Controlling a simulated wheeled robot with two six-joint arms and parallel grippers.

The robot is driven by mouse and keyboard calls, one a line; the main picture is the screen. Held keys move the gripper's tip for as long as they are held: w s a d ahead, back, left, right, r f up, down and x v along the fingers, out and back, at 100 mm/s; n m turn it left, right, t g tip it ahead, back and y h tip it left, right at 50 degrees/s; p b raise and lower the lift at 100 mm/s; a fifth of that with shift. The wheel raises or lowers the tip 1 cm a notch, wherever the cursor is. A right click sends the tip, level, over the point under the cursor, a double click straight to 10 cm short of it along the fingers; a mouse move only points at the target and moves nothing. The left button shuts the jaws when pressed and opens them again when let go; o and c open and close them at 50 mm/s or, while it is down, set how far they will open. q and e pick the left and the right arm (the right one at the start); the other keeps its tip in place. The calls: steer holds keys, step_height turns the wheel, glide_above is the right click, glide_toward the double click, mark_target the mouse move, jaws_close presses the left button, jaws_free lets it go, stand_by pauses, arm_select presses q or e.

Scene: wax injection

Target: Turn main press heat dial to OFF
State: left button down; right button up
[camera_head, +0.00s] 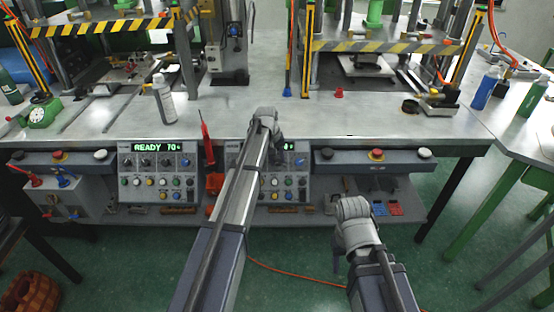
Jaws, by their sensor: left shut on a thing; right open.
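Two control panels are set in the front of the bench. The left panel (157,170) has a green display (156,147) reading "READY 70" and rows of dials and coloured buttons. The right panel (290,185) is partly covered by my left arm, which hides most of its display (289,147). My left gripper (278,152) is at the upper dial row of the right panel, shut on what appears to be a dial; its fingertips and that dial are mostly hidden. My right gripper (352,208) is open, low and apart from the panels, its fingers hard to see.
A spray bottle (163,98) and a red cap (338,92) stand on the metal bench (300,118). Red emergency buttons (376,155) line the bench front. Presses with striped bars (385,46) stand behind. A side table (520,130) holds bottles.

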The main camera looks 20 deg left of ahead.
arm_select(q)
steer(key=shift+s, duration=0.1)
steer(key=c, duration=0.5)
jaws_free()
steer(key=p+v, duration=0.7)
steer(key=shift+r+p, duration=0.35)
steer(key=shift+r, duration=0.05)
steer(key=s+d+m+g, duration=0.1)
steer(key=s+d+m, duration=0.2)
steer(key=s+d, duration=0.3)
steer(key=s+d+m+y, duration=0.1)
steer(key=s+d+m, duration=0.2)
steer(key=s, duration=1.4)
steer(key=s+d+m+g+y, duration=0.1)
steer(key=s+d+m, duration=0.2)
steer(key=s+d, duration=0.6)
steer(key=shift+s+f+g, duration=0.2)
steer(key=shift+s+g, duration=0.1)
steer(key=shift+s, duration=1.1)
